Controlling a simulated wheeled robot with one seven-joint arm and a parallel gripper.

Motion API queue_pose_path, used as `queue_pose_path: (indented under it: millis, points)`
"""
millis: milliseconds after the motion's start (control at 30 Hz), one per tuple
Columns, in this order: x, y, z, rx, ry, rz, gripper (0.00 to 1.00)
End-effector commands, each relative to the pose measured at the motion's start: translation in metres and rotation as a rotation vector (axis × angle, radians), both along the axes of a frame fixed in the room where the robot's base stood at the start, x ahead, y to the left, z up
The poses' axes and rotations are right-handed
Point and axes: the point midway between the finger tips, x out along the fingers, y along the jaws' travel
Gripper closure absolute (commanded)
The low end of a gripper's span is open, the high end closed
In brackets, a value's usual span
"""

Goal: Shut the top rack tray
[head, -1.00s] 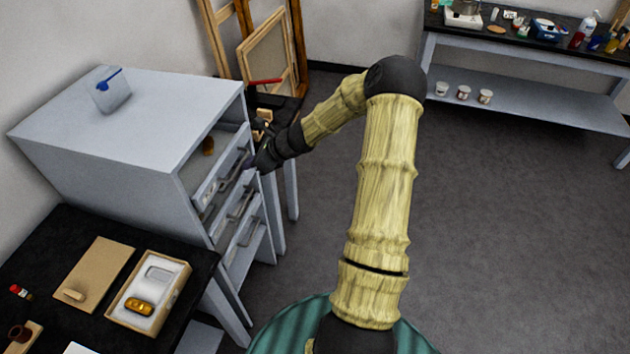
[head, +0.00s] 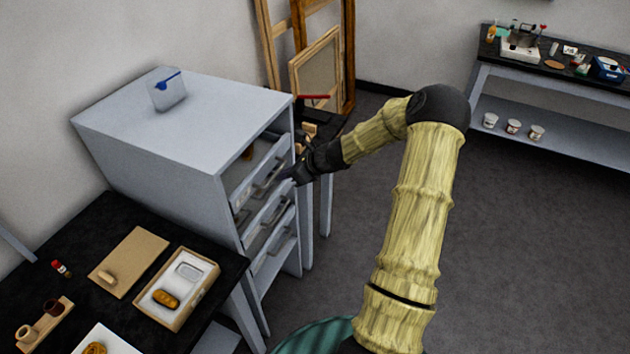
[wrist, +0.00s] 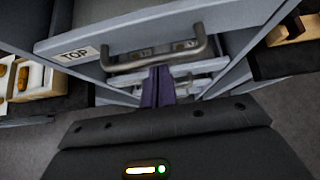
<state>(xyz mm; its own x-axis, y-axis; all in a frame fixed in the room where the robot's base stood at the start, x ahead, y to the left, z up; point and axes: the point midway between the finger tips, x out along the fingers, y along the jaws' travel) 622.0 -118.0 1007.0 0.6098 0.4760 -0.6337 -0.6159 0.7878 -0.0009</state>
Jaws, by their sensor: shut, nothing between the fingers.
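The top rack tray (head: 262,168) is a grey drawer in the upper part of the grey rack, standing out of the rack's front. In the wrist view its front panel (wrist: 120,34) carries a "TOP" label and a metal bar handle (wrist: 155,58). My gripper (head: 289,174) is in front of this tray. In the wrist view its dark purple fingers (wrist: 158,72) are together and empty, with their tips at the lower edge of the handle. I cannot tell whether they touch it.
Lower trays (head: 268,222) sit below, with similar handles. A clear container with a blue item (head: 168,90) stands on the rack (head: 215,105). A black table (head: 70,235) with boxes is at left. Wooden frames (head: 318,65) lean behind. The floor at right is clear.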

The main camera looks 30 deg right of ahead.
Motion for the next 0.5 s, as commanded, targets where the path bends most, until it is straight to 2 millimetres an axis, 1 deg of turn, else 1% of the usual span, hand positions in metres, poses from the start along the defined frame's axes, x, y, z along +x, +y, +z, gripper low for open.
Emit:
queue_pose_path:
  millis: [33,167,200,500]
  points:
    - [-0.005,-0.007,-0.003,-0.002,0.003,-0.004,1.0]
    - [-0.02,-0.021,-0.007,-0.004,0.005,-0.005,1.0]
    - [-0.024,-0.025,0.0,-0.007,0.002,-0.003,1.0]
    - [-0.056,-0.046,0.034,-0.008,0.006,0.003,1.0]
